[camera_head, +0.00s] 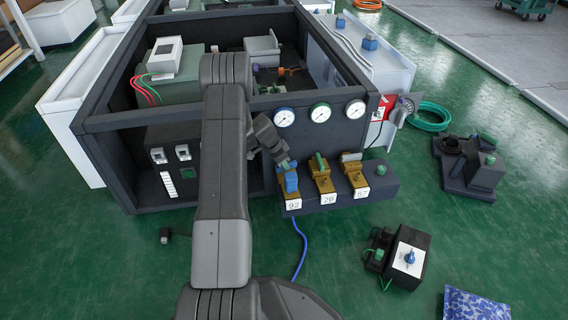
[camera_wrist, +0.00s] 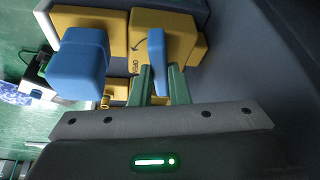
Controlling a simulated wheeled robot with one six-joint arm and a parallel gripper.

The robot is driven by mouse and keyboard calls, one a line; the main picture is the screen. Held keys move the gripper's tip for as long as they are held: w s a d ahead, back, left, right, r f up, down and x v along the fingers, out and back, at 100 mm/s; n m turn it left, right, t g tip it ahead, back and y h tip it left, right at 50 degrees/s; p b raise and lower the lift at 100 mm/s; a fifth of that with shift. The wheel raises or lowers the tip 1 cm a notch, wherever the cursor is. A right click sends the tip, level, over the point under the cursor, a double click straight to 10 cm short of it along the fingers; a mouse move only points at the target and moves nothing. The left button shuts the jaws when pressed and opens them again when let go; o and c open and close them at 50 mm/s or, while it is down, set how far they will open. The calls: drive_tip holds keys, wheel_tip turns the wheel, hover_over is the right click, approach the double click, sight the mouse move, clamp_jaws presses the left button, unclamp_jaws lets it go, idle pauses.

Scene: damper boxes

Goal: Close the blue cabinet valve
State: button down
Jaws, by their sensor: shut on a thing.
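The blue valve (camera_head: 290,183) is the leftmost of three yellow-bodied valves on a dark ledge (camera_head: 368,189) at the front of the cabinet (camera_head: 100,124). It stands above the label 92.
A green-handled valve (camera_head: 321,175) marked 26 and a grey-handled valve (camera_head: 355,174) marked 57 stand close to the right. Three gauges (camera_head: 320,113) are above.

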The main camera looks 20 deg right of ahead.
drive_tip(key=shift+m, duration=0.6)
drive_tip(key=shift+g, duration=0.3)
drive_tip(key=c, duration=1.4)
unclamp_jaws()
drive_tip(key=shift+w, duration=0.1)
drive_tip(key=p+v, duration=0.4)
drive_tip(key=v, duration=0.9)
drive_tip(key=shift+a+r+p, duration=0.2)
drive_tip(key=shift+r+p, duration=0.1)
drive_tip(key=shift+r, duration=0.05)
